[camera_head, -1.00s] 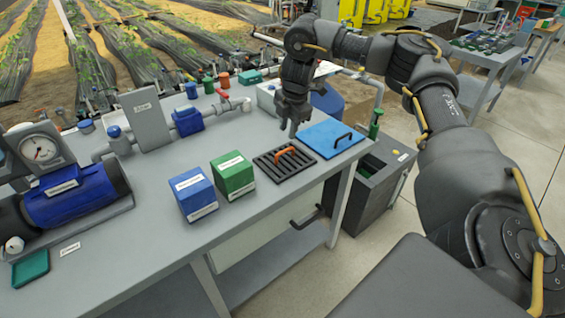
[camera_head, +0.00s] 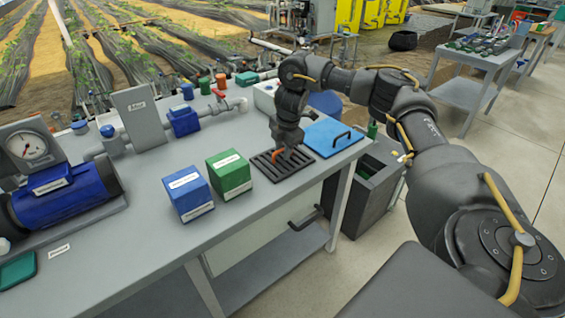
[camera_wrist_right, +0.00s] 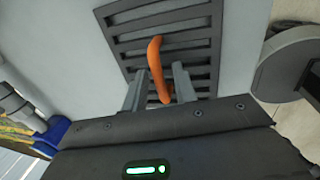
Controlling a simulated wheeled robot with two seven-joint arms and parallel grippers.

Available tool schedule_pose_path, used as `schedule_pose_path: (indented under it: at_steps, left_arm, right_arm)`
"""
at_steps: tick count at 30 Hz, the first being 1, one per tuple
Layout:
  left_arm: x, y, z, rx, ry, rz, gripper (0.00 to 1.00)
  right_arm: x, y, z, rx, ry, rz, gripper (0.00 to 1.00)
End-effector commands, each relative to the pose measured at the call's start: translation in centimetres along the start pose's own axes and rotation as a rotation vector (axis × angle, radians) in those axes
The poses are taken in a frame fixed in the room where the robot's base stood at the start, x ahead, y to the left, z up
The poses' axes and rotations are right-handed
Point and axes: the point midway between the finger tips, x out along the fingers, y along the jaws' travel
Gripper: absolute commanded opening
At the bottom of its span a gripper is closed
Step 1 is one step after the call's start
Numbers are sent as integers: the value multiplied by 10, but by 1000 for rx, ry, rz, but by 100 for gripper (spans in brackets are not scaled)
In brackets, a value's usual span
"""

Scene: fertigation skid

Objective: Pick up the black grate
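The black grate (camera_head: 272,170) lies flat on the grey bench, between the green box and the blue panel. It has dark slats and an orange handle (camera_head: 279,153) arching above them. In the right wrist view the grate (camera_wrist_right: 195,32) fills the upper middle, and its orange handle (camera_wrist_right: 155,65) stands between two fingers. My right gripper (camera_head: 284,152) is low over the grate. In the wrist view its fingers (camera_wrist_right: 158,88) are apart, one on each side of the handle, with gaps visible. My left gripper is not in view.
A blue panel (camera_head: 322,140) with a black handle lies just right of the grate. A green box (camera_head: 229,173) and a blue box (camera_head: 187,194) stand to its left. The pipe with a red valve (camera_head: 219,94) runs behind. Bare bench lies in front.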

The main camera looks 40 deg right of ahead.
Motion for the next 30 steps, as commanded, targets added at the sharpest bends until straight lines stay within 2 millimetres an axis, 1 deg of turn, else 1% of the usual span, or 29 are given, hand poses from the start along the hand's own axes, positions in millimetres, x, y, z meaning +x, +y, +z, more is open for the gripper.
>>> schedule_pose_path:
  at_steps: [1, 3, 10, 15, 17, 26, 30]
  left_arm:
    - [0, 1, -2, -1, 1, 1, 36]
    - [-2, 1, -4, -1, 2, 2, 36]
    - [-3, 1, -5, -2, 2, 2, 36]
    - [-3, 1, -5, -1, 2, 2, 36]
    - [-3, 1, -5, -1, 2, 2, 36]
    - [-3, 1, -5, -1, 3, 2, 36]
    - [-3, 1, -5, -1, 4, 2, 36]
  right_arm:
    - [5, 0, 0, 1, 1, 0, 28]
    - [7, 0, 0, 0, 1, 1, 28]
    - [7, 1, 0, 0, 1, 2, 28]
    - [7, 1, 0, 0, 1, 2, 6]
    - [7, 1, 0, 0, 1, 2, 0]
    - [7, 1, 0, 0, 1, 3, 0]
    - [3, 2, 0, 0, 1, 3, 0]
